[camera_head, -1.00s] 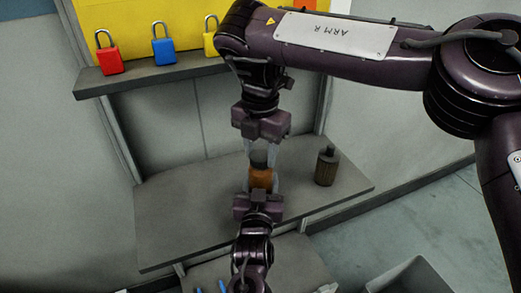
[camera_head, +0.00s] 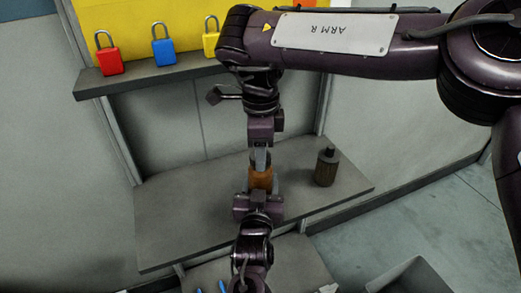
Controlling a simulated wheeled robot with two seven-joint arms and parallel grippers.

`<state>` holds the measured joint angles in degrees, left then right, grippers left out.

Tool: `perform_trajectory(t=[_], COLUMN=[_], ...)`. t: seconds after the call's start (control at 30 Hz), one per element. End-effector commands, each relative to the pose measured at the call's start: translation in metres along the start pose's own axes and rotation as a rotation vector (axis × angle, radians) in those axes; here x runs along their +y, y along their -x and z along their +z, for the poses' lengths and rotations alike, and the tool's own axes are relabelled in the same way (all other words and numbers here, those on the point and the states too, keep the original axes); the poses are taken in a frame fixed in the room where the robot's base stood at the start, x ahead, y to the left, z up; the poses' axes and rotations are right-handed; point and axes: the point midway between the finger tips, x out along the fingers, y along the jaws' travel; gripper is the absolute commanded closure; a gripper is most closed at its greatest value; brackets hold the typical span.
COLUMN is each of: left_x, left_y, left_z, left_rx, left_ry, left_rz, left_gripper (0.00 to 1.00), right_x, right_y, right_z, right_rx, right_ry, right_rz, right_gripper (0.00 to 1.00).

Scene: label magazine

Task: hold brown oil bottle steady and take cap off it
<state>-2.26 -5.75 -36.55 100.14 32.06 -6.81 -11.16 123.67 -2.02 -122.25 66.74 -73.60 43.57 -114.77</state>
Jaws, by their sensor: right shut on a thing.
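The brown oil bottle (camera_head: 260,180), orange-brown, stands upright over the grey shelf. My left gripper (camera_head: 258,190) is at its near side, with its fingers on both sides of the body, shut on it. My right gripper (camera_head: 260,158) comes down from above and is shut at the bottle's top, on the dark cap. Its fingers are seen edge-on and hide most of the cap. I cannot tell whether the cap is still seated on the neck.
A second, darker bottle (camera_head: 326,167) with a black top stands to the right on the grey shelf (camera_head: 175,225). Red (camera_head: 110,61), blue (camera_head: 163,50) and yellow (camera_head: 211,42) padlocks are on the upper ledge. A grey bin (camera_head: 412,277) is at lower right.

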Motion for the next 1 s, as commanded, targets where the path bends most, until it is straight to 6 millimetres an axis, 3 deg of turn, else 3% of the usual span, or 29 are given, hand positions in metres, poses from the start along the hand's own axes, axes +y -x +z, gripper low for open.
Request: perform_trajectory(t=[0.63, 1.0], left_x=[0.000, 0.000], left_y=[0.000, 0.000], left_z=[0.000, 0.000], left_rx=[0.000, 0.000], left_ry=[0.000, 0.000], left_rz=[0.001, 0.000], left_gripper=[1.00, 1.00], right_x=[-0.001, -0.001], right_y=[0.001, 0.013], right_z=[-0.001, 0.000], right_rx=[0.000, 0.001], right_ry=[-0.009, -0.008], right_rz=[-0.003, -0.004], right_gripper=[0.86, 0.86])
